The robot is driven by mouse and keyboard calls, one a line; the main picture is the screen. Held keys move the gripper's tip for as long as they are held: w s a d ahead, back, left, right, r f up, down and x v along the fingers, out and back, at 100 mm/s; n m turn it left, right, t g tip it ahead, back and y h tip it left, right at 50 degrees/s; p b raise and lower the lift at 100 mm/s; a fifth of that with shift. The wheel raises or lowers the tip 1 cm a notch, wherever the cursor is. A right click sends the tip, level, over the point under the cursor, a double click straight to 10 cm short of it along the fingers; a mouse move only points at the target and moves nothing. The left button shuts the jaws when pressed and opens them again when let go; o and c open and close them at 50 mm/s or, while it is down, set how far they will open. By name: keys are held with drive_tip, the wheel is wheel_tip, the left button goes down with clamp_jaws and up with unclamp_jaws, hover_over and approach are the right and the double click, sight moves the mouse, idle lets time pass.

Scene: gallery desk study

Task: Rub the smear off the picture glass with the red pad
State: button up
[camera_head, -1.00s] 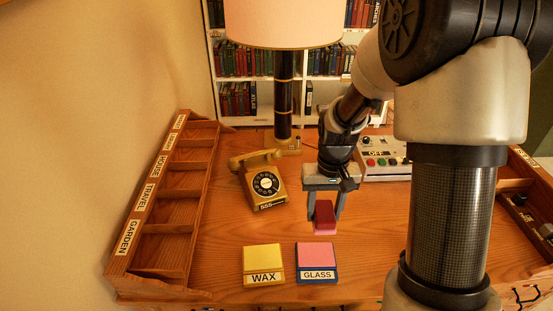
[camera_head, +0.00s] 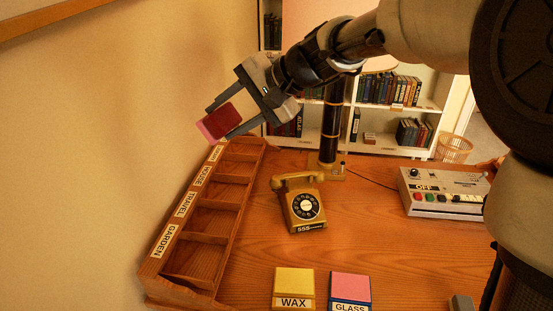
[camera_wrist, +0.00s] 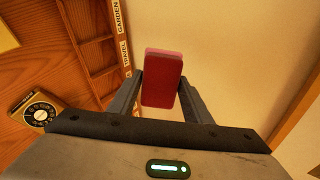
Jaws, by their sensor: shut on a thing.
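My gripper (camera_head: 222,118) is shut on the red pad (camera_head: 221,121), which has a pink layer on its outer face. It holds the pad in the air near the left wall, above the far end of the wooden sorter. In the wrist view the red pad (camera_wrist: 162,82) sits between the two fingers, with the pale wall beyond it. The picture glass and the smear cannot be made out; only a wooden strip (camera_head: 60,20), perhaps a frame edge, shows at the top left. It also seems to show at the wrist view's right edge (camera_wrist: 298,110).
A wooden sorter (camera_head: 160,243) with labelled compartments runs along the desk's left side. A gold telephone (camera_head: 304,207), a yellow WAX block (camera_head: 294,284), a pink GLASS block (camera_head: 350,288) and a button console (camera_head: 443,193) stand on the desk. A dark lamp column (camera_head: 333,125) rises behind.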

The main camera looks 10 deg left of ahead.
drive_tip(key=s+a+r+n+g+y, duration=0.1)
drive_tip(key=s+a+r+y, duration=0.2)
drive_tip(key=s+a+r, duration=0.55)
drive_tip(key=s+a+r+n+g+y+b, duration=0.15)
drive_tip(key=s+r, duration=0.35)
drive_tip(key=r, duration=0.8)
drive_tip(key=s+a+r+n+y, duration=0.1)
drive_tip(key=s+a+r+y, duration=0.5)
drive_tip(key=r, duration=0.5)
drive_tip(key=shift+s+a+m+h+p, duration=0.15)
drive_tip(key=shift+s+a+h+p, duration=0.1)
drive_tip(key=shift+a+h+p, duration=0.65)
drive_tip(key=shift+s+a+m+h+p, duration=0.15)
drive_tip(key=shift+a+h+p, duration=0.3)
drive_tip(key=shift+a, duration=0.85)
drive_tip(key=shift+a+f, duration=0.1)
drive_tip(key=shift+a, duration=0.95)
